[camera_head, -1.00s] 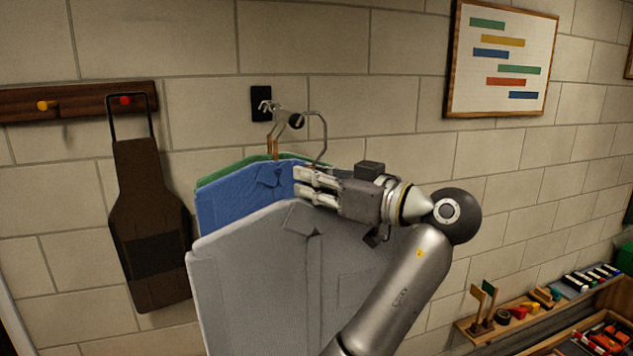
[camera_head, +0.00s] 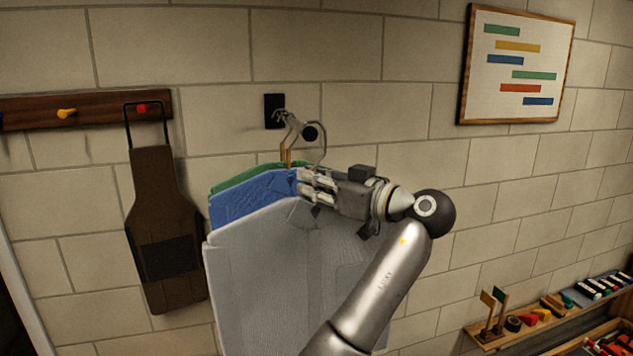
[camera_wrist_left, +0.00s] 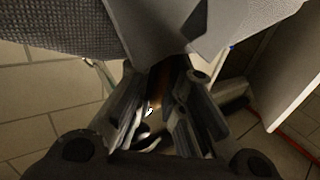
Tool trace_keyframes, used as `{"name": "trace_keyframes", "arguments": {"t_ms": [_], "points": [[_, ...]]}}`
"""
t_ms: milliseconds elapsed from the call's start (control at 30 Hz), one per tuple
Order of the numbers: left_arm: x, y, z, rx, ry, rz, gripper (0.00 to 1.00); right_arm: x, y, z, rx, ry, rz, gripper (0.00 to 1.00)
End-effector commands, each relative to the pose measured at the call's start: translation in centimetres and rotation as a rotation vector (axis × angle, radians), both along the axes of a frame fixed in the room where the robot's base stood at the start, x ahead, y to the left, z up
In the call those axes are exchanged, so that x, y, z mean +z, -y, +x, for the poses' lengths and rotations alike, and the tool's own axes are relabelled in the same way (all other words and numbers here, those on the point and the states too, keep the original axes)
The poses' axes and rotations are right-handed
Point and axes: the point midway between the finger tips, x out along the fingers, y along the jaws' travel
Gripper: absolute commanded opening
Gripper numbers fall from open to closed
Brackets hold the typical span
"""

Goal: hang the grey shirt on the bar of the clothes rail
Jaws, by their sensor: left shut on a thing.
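The grey shirt (camera_head: 265,275) hangs in front of the blue shirt (camera_head: 240,205) and a green shirt (camera_head: 245,175). My left gripper (camera_head: 308,187) is shut at the top of the grey shirt, at its hanger. The hanger's metal hook (camera_head: 322,135) rises above the fingers, close to the end of the wall-mounted bar (camera_head: 290,122). Whether the hook touches the bar I cannot tell. In the left wrist view the fingers (camera_wrist_left: 165,105) close around the hanger, with grey cloth (camera_wrist_left: 200,25) above them. My right gripper is not in view.
A brown bag-like item (camera_head: 165,230) hangs from a wooden peg rail (camera_head: 70,108) on the left. A framed board (camera_head: 518,65) is on the wall at the upper right. A wooden shelf (camera_head: 500,340) with small items stands at the lower right.

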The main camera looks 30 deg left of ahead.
Motion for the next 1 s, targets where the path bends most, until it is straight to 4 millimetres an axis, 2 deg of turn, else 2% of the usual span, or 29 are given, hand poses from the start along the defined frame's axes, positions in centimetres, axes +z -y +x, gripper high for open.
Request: {"name": "trace_keyframes", "arguments": {"t_ms": [533,1000], "points": [[0.3,-2.9,2.4,0.001,0.000,0.004,0.00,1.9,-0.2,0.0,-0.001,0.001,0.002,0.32],[0.1,-5.3,4.5,0.000,0.002,0.003,0.00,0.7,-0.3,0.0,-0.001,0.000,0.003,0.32]]}}
